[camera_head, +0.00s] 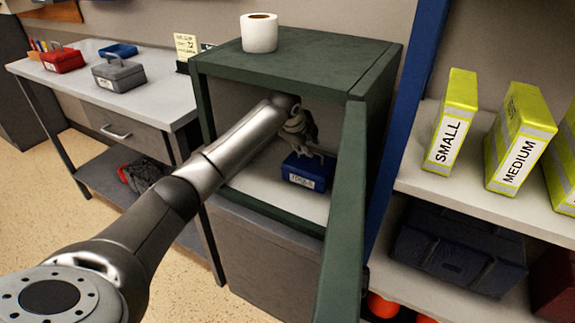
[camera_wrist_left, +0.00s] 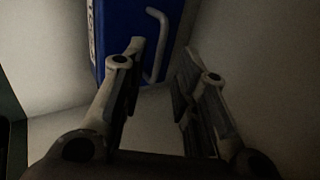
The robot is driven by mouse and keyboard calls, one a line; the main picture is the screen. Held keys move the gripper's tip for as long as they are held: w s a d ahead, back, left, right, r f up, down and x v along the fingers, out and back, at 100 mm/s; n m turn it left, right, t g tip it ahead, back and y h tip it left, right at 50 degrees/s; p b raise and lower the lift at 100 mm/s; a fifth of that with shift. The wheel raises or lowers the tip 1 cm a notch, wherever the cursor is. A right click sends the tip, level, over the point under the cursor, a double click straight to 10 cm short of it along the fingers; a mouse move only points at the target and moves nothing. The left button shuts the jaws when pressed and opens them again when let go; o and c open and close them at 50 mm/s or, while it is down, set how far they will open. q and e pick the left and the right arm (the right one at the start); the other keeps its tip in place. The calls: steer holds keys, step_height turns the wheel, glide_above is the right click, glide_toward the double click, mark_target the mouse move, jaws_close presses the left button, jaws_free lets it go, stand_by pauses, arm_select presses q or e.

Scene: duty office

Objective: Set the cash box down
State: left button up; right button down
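A blue cash box (camera_head: 308,172) with a white label sits on the pale floor of the open green cabinet (camera_head: 222,61). My left arm reaches into this cabinet, and my left gripper (camera_head: 302,130) is just above and behind the box's top. In the left wrist view the fingers (camera_wrist_left: 168,65) stand apart with nothing clasped between them. The blue box (camera_wrist_left: 112,30) and its pale handle (camera_wrist_left: 157,45) show just beyond the fingertips. The wrist view is dark, so I cannot tell whether a finger touches the handle. My right gripper is not in view.
The cabinet's green door (camera_head: 342,215) stands open at the right of the opening. A paper roll (camera_head: 259,33) stands on top. A red box (camera_head: 63,60) and a grey box (camera_head: 119,74) are on the left desk. Shelves with yellow binders (camera_head: 517,140) are at right.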

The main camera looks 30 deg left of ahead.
arm_select(q)
steer(key=s, duration=1.2)
steer(key=shift+d, duration=0.3)
steer(key=shift+w+f, duration=0.1)
